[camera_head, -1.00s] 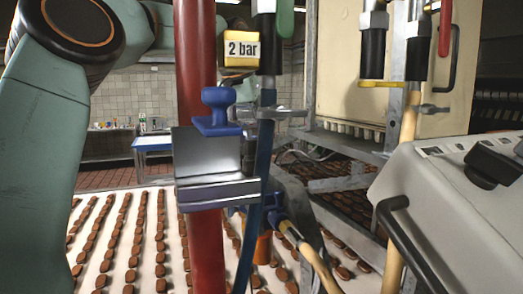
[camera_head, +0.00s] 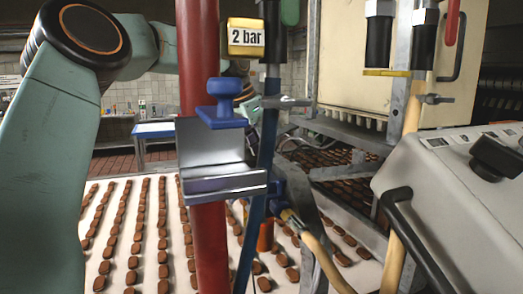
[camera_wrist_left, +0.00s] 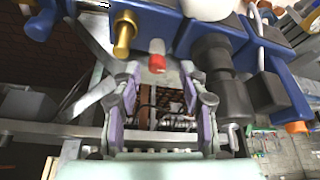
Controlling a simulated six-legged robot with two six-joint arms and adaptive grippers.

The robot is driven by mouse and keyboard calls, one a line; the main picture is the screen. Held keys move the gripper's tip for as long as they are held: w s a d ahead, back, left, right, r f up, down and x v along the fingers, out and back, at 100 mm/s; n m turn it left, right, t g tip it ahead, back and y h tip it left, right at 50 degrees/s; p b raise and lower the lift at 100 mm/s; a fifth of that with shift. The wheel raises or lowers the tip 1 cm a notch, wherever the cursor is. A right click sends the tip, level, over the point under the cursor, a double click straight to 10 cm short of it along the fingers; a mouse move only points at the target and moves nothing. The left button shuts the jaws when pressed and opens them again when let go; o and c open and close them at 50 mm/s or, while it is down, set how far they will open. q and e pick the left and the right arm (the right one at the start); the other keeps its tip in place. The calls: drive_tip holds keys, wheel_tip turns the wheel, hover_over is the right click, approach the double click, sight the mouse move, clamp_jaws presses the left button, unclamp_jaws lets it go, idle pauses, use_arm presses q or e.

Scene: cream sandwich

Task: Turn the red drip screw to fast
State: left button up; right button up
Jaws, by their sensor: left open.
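In the left wrist view a small red-tipped screw (camera_wrist_left: 157,62), which looks like the drip screw, sticks out from the underside of a blue block assembly (camera_wrist_left: 160,20). A brass fitting (camera_wrist_left: 124,33) is to its left and a black fitting (camera_wrist_left: 216,62) to its right. My left gripper (camera_wrist_left: 160,88) is open and empty, its two fingers apart just below the red tip in the picture, not touching it as far as I can see. In the head view my left arm (camera_head: 60,140) reaches behind the red post, which hides the gripper. The red screw cannot be made out there. My right gripper does not show.
The red post (camera_head: 198,60) with a metal bracket and blue knob (camera_head: 220,105) stands in front. A "2 bar" label (camera_head: 246,37), hoses and a grey control box (camera_head: 450,180) crowd the right. Rows of brown sandwiches lie on a white conveyor (camera_head: 110,205) below.

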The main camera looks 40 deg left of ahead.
use_arm(q)
drive_tip(key=shift+w+d+f, duration=0.15)
drive_tip(key=shift+d+f, duration=0.25)
drive_tip(key=shift+d, duration=0.05)
drive_tip(key=shift+a, duration=0.15)
drive_tip(key=shift+a+f, duration=0.1)
drive_tip(key=shift+a, duration=0.15)
drive_tip(key=c, duration=0.3)
drive_tip(key=shift+d, duration=0.25)
drive_tip(key=c, duration=0.5)
drive_tip(key=shift+a, duration=0.1)
clamp_jaws()
